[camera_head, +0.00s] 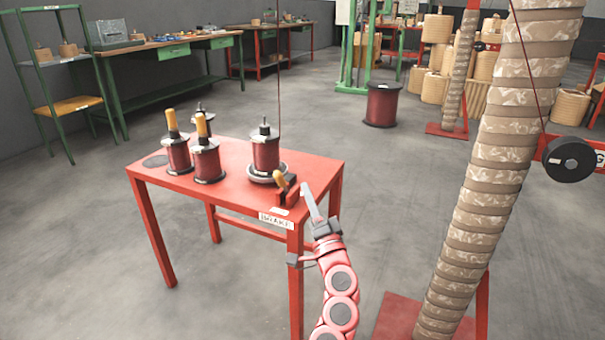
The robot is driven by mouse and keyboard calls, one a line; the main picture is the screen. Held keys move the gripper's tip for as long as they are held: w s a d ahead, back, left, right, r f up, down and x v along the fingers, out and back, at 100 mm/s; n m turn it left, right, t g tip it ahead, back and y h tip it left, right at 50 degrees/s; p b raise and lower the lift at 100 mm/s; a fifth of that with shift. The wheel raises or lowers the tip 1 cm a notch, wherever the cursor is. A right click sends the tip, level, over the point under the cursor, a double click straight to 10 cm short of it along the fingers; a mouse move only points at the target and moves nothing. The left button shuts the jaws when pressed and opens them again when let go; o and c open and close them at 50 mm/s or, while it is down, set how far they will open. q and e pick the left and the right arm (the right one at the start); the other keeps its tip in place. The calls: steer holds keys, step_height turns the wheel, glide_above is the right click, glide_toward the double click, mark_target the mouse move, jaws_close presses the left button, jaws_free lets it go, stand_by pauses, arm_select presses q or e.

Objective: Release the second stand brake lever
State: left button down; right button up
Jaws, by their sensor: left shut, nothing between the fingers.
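The red table (235,200) carries a label plate (276,220) on its front edge, apparently reading "BRAKE". A brake lever (279,178) with a yellow-orange knob tilts up from a small red bracket (286,194) at the table's right front corner. Just behind it, a red wire spool (265,150) stands upright on a round grey base. My left gripper (306,190) is shut and empty, its grey fingers pointing up just right of the bracket. I cannot tell whether they touch it. My right gripper is out of view.
Several other red spools, two with yellow tops (206,150), stand on the table's left half. A thin wire (279,70) rises from the spool by the lever. A thick wrapped column (490,170) stands close on the right. The floor left of the table is clear.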

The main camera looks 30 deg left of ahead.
arm_select(q)
steer(key=shift+v, duration=1.1)
